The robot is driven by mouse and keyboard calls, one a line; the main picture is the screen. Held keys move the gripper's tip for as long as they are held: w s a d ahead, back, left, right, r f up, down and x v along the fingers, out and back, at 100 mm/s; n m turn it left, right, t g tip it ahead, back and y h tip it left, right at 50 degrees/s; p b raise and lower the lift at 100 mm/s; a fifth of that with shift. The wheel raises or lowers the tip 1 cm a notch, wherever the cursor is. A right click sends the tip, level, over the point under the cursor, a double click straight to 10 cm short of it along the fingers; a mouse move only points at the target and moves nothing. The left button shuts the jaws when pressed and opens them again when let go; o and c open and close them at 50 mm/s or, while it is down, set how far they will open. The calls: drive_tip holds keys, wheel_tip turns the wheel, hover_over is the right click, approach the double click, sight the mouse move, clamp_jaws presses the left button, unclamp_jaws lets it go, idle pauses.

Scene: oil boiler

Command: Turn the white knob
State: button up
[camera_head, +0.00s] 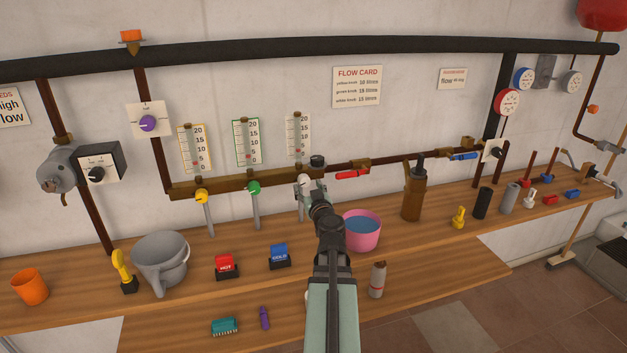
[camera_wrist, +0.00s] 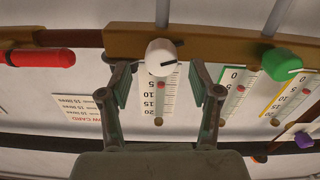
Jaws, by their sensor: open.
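The white knob (camera_wrist: 161,57) sits on the brass manifold (camera_wrist: 200,46) in the wrist view, with a dark pointer line on its face. My gripper (camera_wrist: 165,85) is open, with one finger on each side of the knob and visible gaps between. The wrist picture appears upside down. A white-framed flow gauge (camera_head: 298,136) stands above the knob. The flow card (camera_head: 357,87) hangs on the wall.
The green knob (camera_head: 253,188) and yellow knob (camera_head: 201,196) are to the left on the same manifold. A red-handled valve (camera_head: 352,174) is on the pipe to the right. A pink bucket (camera_head: 361,233) and brown oil can (camera_head: 413,195) stand on the bench nearby.

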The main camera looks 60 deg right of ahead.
sight(305, 183)
drive_tip(key=shift+p+x, duration=0.45)
drive_tip(key=shift+x, duration=1.3)
drive_tip(key=shift+c, duration=0.2)
drive_tip(key=c, duration=1.1)
